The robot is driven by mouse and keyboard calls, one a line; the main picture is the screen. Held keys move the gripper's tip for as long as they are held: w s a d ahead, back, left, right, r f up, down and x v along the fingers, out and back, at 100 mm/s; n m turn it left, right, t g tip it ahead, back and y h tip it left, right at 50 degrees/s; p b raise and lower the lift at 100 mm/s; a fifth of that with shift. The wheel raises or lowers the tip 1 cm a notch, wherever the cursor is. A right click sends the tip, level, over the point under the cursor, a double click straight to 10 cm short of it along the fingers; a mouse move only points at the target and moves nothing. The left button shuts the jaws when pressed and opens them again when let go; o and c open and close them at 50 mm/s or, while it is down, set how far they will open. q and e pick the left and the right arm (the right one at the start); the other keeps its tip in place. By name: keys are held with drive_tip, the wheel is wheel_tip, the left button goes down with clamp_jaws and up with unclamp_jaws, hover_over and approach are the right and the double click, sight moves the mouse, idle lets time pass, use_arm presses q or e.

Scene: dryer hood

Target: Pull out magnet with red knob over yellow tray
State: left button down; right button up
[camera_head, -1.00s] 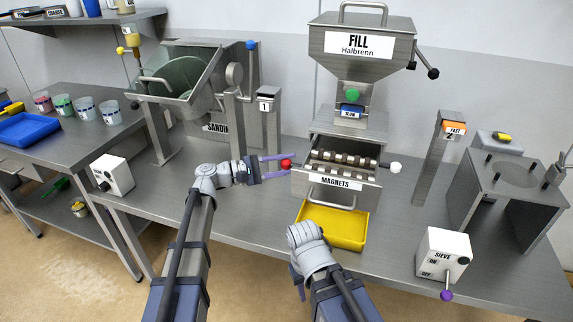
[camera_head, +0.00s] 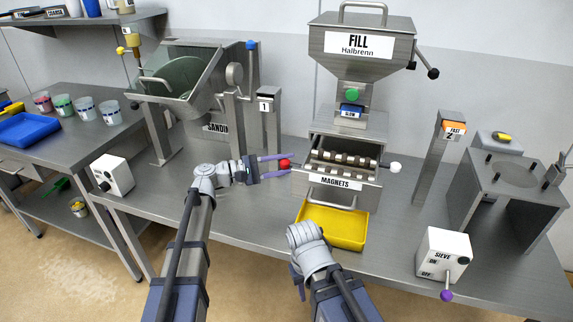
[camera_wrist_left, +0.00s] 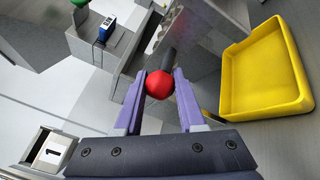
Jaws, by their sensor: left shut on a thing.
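The red knob (camera_head: 284,164) is at the left side of the magnet drawer (camera_head: 335,181), and it also shows in the left wrist view (camera_wrist_left: 159,84). My left gripper (camera_head: 283,164) is shut on the red knob, with a purple finger on each side of it. A dark rod runs from the knob toward the drawer in the wrist view. Several magnet bars (camera_head: 345,160) lie in the drawer. The yellow tray (camera_head: 338,228) sits on the table below the drawer front, and it also shows in the wrist view (camera_wrist_left: 232,82). My right gripper (camera_head: 298,275) is partly hidden behind its own wrist.
A white knob (camera_head: 395,167) sticks out at the drawer's right. The fill hopper (camera_head: 360,50) stands above the drawer. Post 1 (camera_head: 267,110) stands behind my left gripper. A sieve control box (camera_head: 443,256) is at the right. The table left of the tray is clear.

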use_arm(q)
drive_tip(key=w+a, duration=0.2)
drive_tip(key=a, duration=0.5)
drive_tip(key=shift+w+a, duration=0.15)
drive_tip(key=c, duration=0.5)
unclamp_jaws()
drive_tip(key=v, duration=0.7)
drive_tip(key=shift+a, duration=0.4)
